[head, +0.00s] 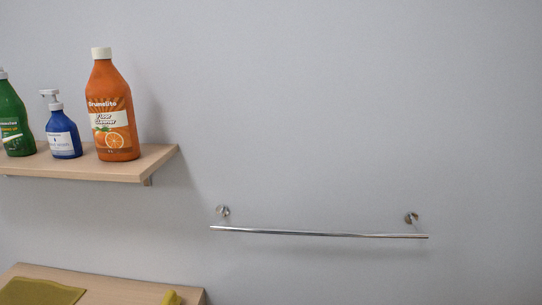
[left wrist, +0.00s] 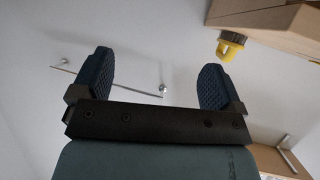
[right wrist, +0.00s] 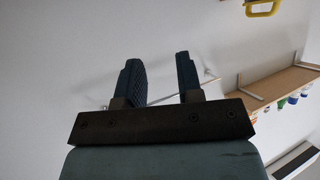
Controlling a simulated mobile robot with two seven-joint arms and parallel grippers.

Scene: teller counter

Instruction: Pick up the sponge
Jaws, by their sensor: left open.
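No sponge is clearly identifiable. In the head view, a small yellow-green object (head: 171,298) stands at the front edge of the lower wooden surface, cut off by the picture's bottom; I cannot tell whether it is the sponge. A flat olive-green cloth-like piece (head: 42,292) lies to its left. My left gripper (left wrist: 156,62) is open, with nothing between its fingers, in the left wrist view. My right gripper (right wrist: 157,60) has its fingers apart and empty, with a narrower gap. Neither gripper shows in the head view.
A wooden shelf (head: 90,168) holds an orange bottle (head: 112,110), a blue pump bottle (head: 62,134) and a green bottle (head: 14,122). A metal towel bar (head: 320,234) is fixed to the bare wall. A yellow handled object (left wrist: 230,45) shows in the left wrist view.

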